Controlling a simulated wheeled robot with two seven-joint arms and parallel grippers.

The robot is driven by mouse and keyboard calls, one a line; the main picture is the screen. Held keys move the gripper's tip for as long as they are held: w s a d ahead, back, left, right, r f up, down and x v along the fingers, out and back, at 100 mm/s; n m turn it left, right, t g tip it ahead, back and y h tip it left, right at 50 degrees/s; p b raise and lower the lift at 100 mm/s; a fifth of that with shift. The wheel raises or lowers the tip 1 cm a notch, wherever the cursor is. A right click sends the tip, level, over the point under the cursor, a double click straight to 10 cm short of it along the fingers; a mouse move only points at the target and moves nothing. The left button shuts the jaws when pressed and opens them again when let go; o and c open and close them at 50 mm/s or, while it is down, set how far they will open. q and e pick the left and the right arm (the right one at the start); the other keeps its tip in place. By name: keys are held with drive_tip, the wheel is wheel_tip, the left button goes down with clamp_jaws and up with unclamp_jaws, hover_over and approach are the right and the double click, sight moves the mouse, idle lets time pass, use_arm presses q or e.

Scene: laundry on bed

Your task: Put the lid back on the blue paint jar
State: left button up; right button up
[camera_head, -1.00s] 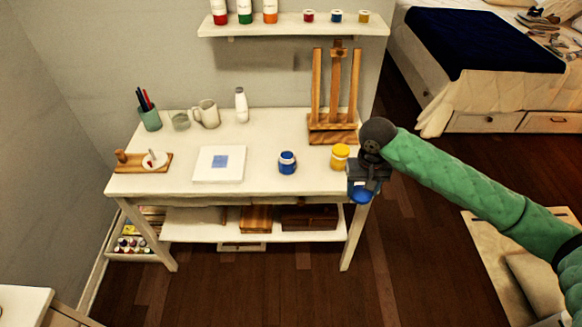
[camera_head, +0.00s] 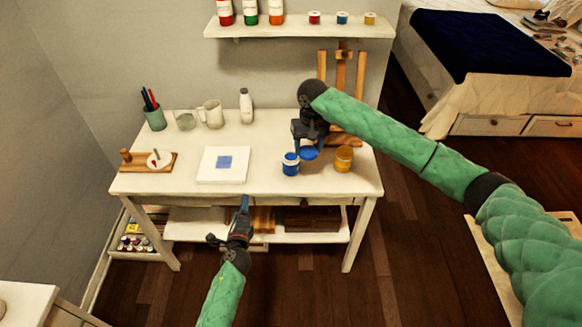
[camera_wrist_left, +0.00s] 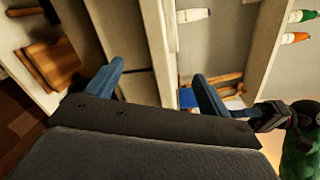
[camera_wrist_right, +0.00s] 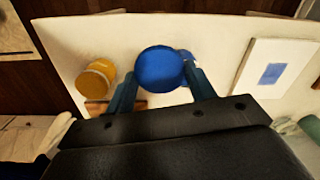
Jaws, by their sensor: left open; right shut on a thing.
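The blue paint jar (camera_head: 290,164) stands upright on the white table, and a sliver of it shows behind the lid in the right wrist view (camera_wrist_right: 187,56). My right gripper (camera_head: 308,148) is shut on the round blue lid (camera_head: 309,153), just right of and close to the jar's top. In the right wrist view the lid (camera_wrist_right: 159,69) sits between the fingertips and covers much of the jar. I cannot tell whether lid and jar touch. My left gripper (camera_head: 244,204) is open and empty, in front of the table's front edge; its fingers (camera_wrist_left: 160,80) show apart in the left wrist view.
A yellow paint jar (camera_head: 344,158) stands right of the blue jar. A white canvas with a blue square (camera_head: 209,165) lies to the left. A wooden easel (camera_head: 340,75) stands behind my right gripper. A shelf with bottles (camera_head: 290,28) hangs above.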

use_arm(q)
drive_tip(key=w+d+r+m+t+h, duration=0.2)
drive_tip(key=w+d+r+m+h, duration=0.25)
drive_tip(key=d+r+m, duration=0.35)
drive_tip(key=m+g+h, duration=0.3)
drive_tip(key=m+h, duration=0.1)
drive_tip(key=m, duration=0.6)
approach(293, 158)
drive_tip(key=shift+s+a+f, duration=0.15)
drive_tip(key=shift+a+f, duration=0.6)
drive_tip(key=shift+a, duration=0.15)
drive_tip(key=shift+d+f+m+h, duration=0.25)
drive_tip(key=shift+d+m, duration=0.1)
drive_tip(key=shift+m, duration=0.35)
use_arm(e)
drive_tip(key=w+a+r+n, duration=0.1)
drive_tip(key=w+a, duration=0.4)
drive_tip(key=shift+a+r, duration=0.3)
drive_tip(key=shift+r, duration=0.05)
use_arm(q)
drive_tip(key=shift+r, duration=0.1)
drive_tip(key=x, duration=1.2)
drive_tip(key=c, duration=1.5)
use_arm(e)
hover_over(291, 158)
drive_tip(key=shift+w+f, duration=0.1)
drive_tip(key=shift+f, duration=2.4)
